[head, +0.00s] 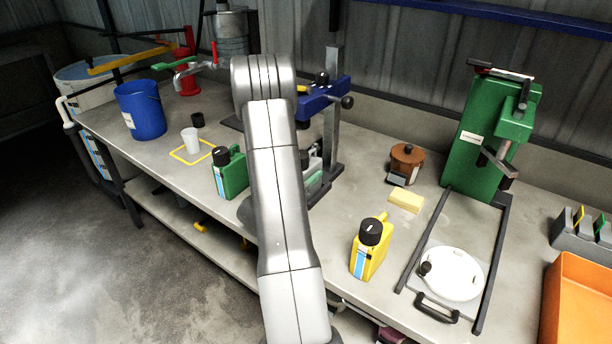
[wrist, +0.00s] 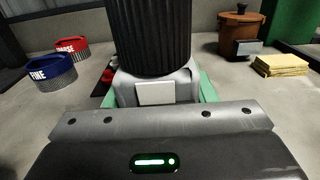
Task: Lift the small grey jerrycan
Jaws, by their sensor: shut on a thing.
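The small grey jerrycan (wrist: 185,88) stands upright in the middle of the wrist view, with a large ribbed black cap (wrist: 150,35) and a pale blank label on its near side. My gripper (wrist: 160,94) has green fingers on both sides of its body and is shut on it. In the head view my arm hides most of the jerrycan and gripper; only a sliver of them shows right of the arm. Its base is hidden, so I cannot tell whether it touches the bench. A green jerrycan (head: 231,172) and a yellow jerrycan (head: 369,250) stand apart from it.
A blue clamp stand (head: 325,100) is close behind my gripper. Red and blue tubs (wrist: 52,75) lie left.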

